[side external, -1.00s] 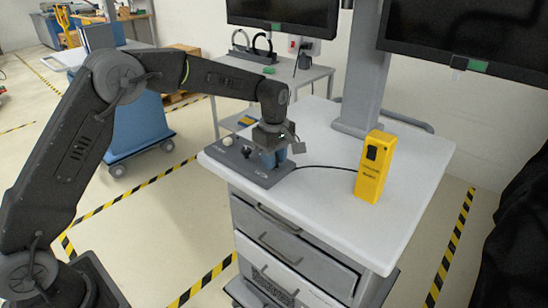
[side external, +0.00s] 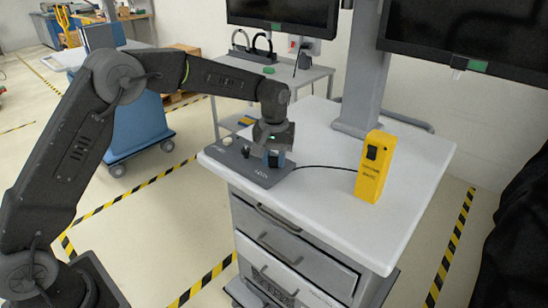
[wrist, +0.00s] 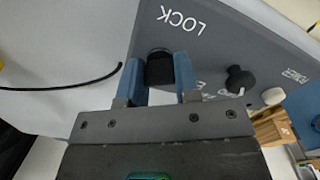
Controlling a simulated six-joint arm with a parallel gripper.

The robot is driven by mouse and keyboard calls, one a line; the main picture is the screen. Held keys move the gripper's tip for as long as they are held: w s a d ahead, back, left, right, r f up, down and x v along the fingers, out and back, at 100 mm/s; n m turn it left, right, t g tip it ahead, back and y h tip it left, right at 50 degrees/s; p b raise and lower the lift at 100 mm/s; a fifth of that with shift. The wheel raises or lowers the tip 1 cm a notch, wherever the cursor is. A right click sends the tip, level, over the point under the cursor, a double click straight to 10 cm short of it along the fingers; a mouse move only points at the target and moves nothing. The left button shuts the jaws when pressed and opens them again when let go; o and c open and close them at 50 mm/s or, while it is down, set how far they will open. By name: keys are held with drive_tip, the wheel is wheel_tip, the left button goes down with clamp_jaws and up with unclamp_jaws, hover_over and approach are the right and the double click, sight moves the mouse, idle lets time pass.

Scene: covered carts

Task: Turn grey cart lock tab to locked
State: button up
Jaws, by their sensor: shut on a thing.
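The lock tab (wrist: 160,70) is a small dark piece on a grey control panel (wrist: 215,50), below the white word LOCK in the wrist view. My gripper (side external: 273,160) points down at the right part of the panel (side external: 236,163) in the side external view. In the wrist view its two blue fingers stand on either side of the tab, shut on it. The gripper hides the tab in the side external view.
A black knob (wrist: 238,78) and a pale round knob (wrist: 273,96) stand on the panel beside the gripper. A yellow box-shaped device (side external: 374,166) stands on the white cart top (side external: 335,215), with a black cable near it. The front cart top is clear.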

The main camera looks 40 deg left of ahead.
drive_tip(key=m, duration=0.6)
idle(0.7)
drive_tip(key=o, duration=0.9)
drive_tip(key=shift+r, duration=0.1)
wheel_tip(320, 180, up, 14)
drive_tip(key=shift+f, duration=0.15)
